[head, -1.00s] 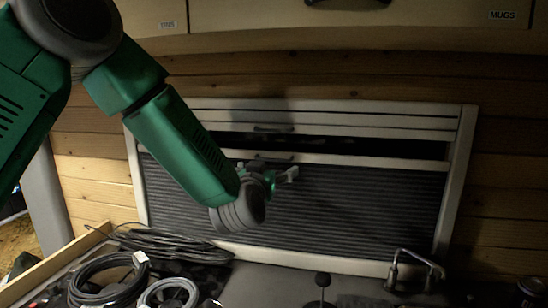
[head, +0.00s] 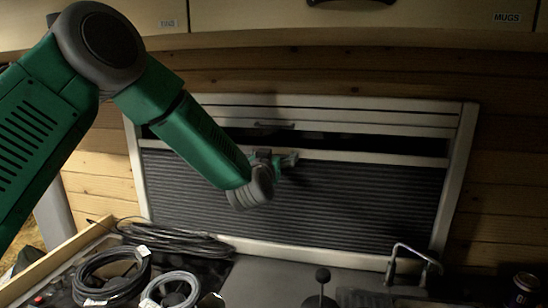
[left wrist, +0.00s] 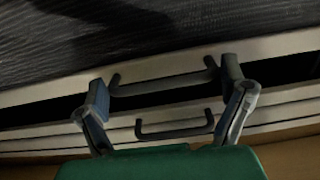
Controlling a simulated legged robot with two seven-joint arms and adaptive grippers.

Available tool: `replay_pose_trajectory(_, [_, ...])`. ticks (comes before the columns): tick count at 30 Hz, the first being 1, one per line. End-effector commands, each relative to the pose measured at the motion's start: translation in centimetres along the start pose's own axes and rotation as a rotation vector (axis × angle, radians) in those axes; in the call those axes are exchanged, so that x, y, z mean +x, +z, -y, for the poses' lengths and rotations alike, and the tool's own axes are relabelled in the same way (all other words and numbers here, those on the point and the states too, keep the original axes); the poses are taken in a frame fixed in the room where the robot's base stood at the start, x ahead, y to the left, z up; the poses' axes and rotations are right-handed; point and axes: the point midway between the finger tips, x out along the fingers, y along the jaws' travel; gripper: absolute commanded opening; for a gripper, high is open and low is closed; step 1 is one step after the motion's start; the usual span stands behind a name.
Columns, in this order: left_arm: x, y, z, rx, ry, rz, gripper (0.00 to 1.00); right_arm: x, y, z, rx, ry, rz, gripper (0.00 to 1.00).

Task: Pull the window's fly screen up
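The window (head: 459,165) has a pale frame on the wood wall. Its dark pleated fly screen (head: 370,205) fills the lower part, topped by a pale bar (head: 390,158). A narrow dark gap lies above that bar. My left gripper (head: 280,160) is at the bar and hides its handle in the head view. In the left wrist view, which is upside down, the bar's dark handle (left wrist: 165,84) lies between the spread fingers of my left gripper (left wrist: 166,88). The fingers are near its two ends; I cannot tell whether they touch it. My right gripper is not in view.
A second pale rail with a dark handle (head: 275,125) sits above the gap. Coiled cables (head: 110,275) lie at the lower left. Cupboards (head: 420,15) hang above.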

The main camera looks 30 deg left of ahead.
Motion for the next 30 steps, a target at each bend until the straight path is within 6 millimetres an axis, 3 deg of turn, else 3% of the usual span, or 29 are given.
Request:
replay_pose_trajectory(5, [0.0, -0.9, -0.2, 0.000, 0.005, -0.001, 0.38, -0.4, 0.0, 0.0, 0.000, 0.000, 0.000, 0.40])
replay_pose_trajectory(12, [0.1, -5.0, -0.1, 0.000, 0.004, -0.004, 0.38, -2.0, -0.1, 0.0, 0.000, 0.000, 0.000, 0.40])
replay_pose_trajectory(20, [0.1, -4.8, -0.1, -0.001, 0.002, -0.001, 0.38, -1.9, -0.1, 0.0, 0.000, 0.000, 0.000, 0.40])
replay_pose_trajectory(21, [0.1, -4.8, -0.1, -0.001, 0.002, 0.000, 0.93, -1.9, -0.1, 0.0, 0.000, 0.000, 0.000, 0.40])
replay_pose_trajectory(22, [0.1, -4.8, -0.1, -0.001, 0.002, 0.000, 1.00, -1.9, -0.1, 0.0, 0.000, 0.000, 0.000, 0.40])
replay_pose_trajectory(30, [0.0, -4.8, -0.1, -0.001, 0.002, 0.000, 1.00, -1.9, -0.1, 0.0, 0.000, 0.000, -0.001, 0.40])
